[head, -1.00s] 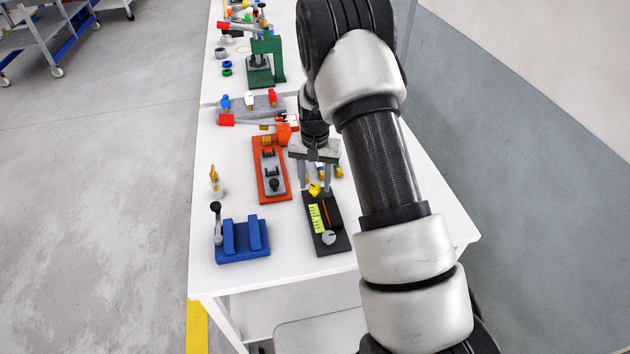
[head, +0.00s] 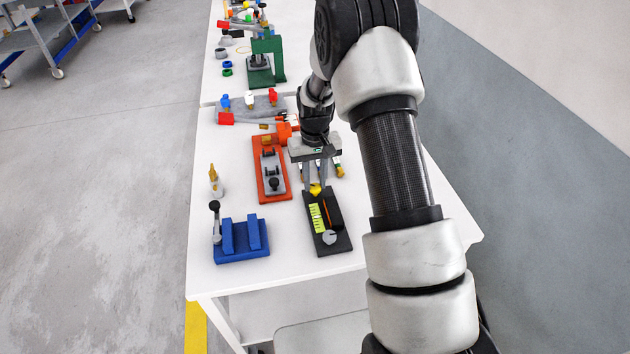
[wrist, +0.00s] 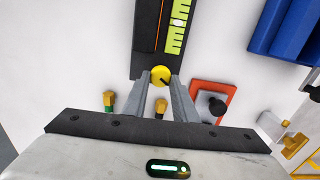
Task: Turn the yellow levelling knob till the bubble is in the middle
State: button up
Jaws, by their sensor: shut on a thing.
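The yellow levelling knob (head: 316,191) sits at the far end of a black base plate (head: 341,243). It also shows in the wrist view (wrist: 160,77). My gripper (head: 316,186) points down at it, and its two grey fingers are shut on the knob, one on each side. A yellow-green level strip with dark marks (head: 317,218) lies along the plate beside a thin orange line. In the wrist view a pale round bubble (wrist: 179,22) shows in the strip. The strip's far end is cut off there, so I cannot tell if the bubble is centred.
An orange-red fixture (head: 272,185) stands close left of the plate. A blue block fixture with a lever (head: 242,240) stands at the front left. Small coloured parts lie just behind my gripper. The white table (head: 290,265) is clear at its front edge.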

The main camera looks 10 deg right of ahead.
aim_at(315, 185)
jog(key=o, duration=1)
jog(key=shift+o, duration=0.2)
jog(key=shift+r, duration=0.1)
notch_tip(315, 185, up, 17)
jog(key=p, duration=0.1)
jog(key=shift+r, duration=0.15)
jog(key=s+r+t+p, duration=0.1)
jog(key=s+r+p, duration=0.2)
jog(key=s+r, duration=0.45)
jog(key=s+r+t+p, duration=0.15)
jog(key=s+r, duration=0.25)
jog(key=r, duration=0.6)
jog(key=s+r+t+p, duration=0.1)
jog(key=s+r+p, duration=0.1)
jog(key=s, duration=0.7)
jog(key=s+r+t+p, duration=0.2)
jog(key=s+r, duration=0.3)
jog(key=s, duration=0.4)
jog(key=shift+a+r+p, duration=0.15)
jog(key=shift+r+p, duration=0.05)
jog(key=shift+p, duration=0.55)
